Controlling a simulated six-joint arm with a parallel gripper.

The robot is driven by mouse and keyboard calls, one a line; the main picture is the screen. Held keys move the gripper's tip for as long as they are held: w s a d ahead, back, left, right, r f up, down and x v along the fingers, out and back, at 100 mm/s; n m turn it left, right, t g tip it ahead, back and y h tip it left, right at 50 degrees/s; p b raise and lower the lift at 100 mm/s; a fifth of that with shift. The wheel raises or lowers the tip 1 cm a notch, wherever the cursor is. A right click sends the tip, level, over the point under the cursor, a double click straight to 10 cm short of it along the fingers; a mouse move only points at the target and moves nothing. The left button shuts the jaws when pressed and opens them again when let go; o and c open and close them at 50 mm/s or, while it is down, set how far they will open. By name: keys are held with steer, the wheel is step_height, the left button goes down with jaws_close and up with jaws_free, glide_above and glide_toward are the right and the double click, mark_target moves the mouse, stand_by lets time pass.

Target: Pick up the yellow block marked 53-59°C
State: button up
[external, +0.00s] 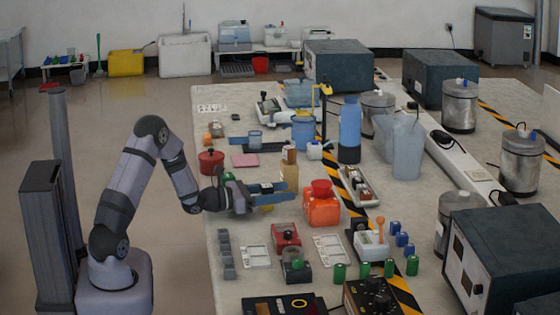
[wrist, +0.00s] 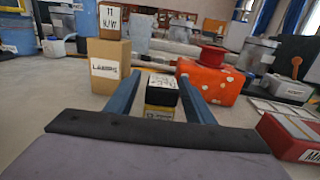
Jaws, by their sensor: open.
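A small yellow block (wrist: 160,112) with a label on its front shows low in the wrist view. The label's writing is too small to read. A black block with a white label on top (wrist: 163,88) sits on the yellow block. My gripper (wrist: 158,76) is open, with one blue finger on each side of this stack and gaps visible at both sides. In the external view my gripper (external: 272,192) reaches low over the table, and its fingers hide most of the stack.
A tan box marked LAMPS (wrist: 108,68), with a brown block (wrist: 113,20) on it, stands left of my fingers. An orange container with a red cap (wrist: 212,80) stands to the right. A red box (wrist: 290,136) is nearer at right. Bare table lies left of the wrist view.

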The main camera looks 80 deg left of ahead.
steer(key=c, duration=1.2)
steer(key=shift+o, duration=0.3)
steer(key=shift+r, duration=0.1)
